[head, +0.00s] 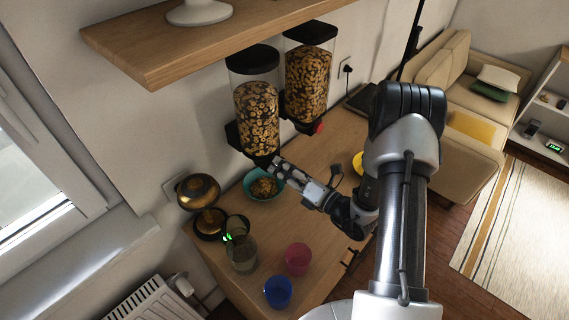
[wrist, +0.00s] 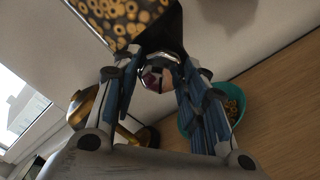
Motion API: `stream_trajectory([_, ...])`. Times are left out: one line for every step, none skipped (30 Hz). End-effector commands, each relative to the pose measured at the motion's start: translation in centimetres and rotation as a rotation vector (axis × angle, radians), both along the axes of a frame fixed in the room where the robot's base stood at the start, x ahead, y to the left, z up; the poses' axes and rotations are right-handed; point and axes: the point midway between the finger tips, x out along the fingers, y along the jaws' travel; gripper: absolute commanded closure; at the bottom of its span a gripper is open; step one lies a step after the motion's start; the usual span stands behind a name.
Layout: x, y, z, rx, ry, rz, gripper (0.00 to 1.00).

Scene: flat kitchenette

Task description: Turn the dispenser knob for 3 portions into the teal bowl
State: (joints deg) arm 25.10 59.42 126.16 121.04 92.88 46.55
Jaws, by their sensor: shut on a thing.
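The left cereal dispenser (head: 257,112) hangs on the wall, full of ring-shaped cereal; its lower part also shows in the wrist view (wrist: 122,22). My gripper (head: 277,163) is at its outlet, shut on the dispenser knob (wrist: 152,80), which shows between the fingers in the wrist view. In the head view the gripper hides this knob. The teal bowl (head: 263,199) stands on the counter below the outlet with cereal in it. In the wrist view the bowl (wrist: 241,97) is partly hidden behind the right finger.
A second dispenser (head: 307,80) with a red knob (head: 319,128) hangs to the right. A brass-coloured appliance (head: 198,192), a clear glass (head: 242,254), a pink cup (head: 298,259) and a blue cup (head: 278,291) stand left and front of the bowl. A wooden shelf (head: 190,45) juts out above.

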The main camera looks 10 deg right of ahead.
Motion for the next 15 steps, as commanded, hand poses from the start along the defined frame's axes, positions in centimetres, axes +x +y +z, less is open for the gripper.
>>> stream_trajectory([-0.05,0.05,0.25,0.036,0.027,0.001,0.84])
stream_trajectory([-0.05,0.05,0.26,0.060,0.042,0.001,0.84])
stream_trajectory([-0.07,0.07,0.25,0.091,0.064,0.000,0.84])
stream_trajectory([-0.08,0.08,0.25,0.116,0.081,0.000,0.84])
stream_trajectory([-0.08,0.08,0.26,0.139,0.096,0.000,0.84])
stream_trajectory([-0.06,0.07,0.30,0.170,0.116,0.001,0.84])
stream_trajectory([-0.06,0.08,0.30,0.194,0.132,0.001,0.84])
stream_trajectory([-0.07,0.09,0.30,0.218,0.148,0.001,0.84])
stream_trajectory([-0.09,0.10,0.31,0.250,0.169,0.001,0.84])
stream_trajectory([-0.09,0.10,0.33,0.274,0.184,0.000,0.84])
stream_trajectory([-0.09,0.10,0.34,0.297,0.200,0.000,0.84])
stream_trajectory([-0.10,0.11,0.34,0.329,0.221,0.000,0.84])
stream_trajectory([-0.10,0.11,0.34,0.352,0.237,0.000,0.84])
stream_trajectory([-0.09,0.10,0.35,0.375,0.252,0.000,0.84])
stream_trajectory([-0.08,0.11,0.38,0.406,0.272,0.001,0.84])
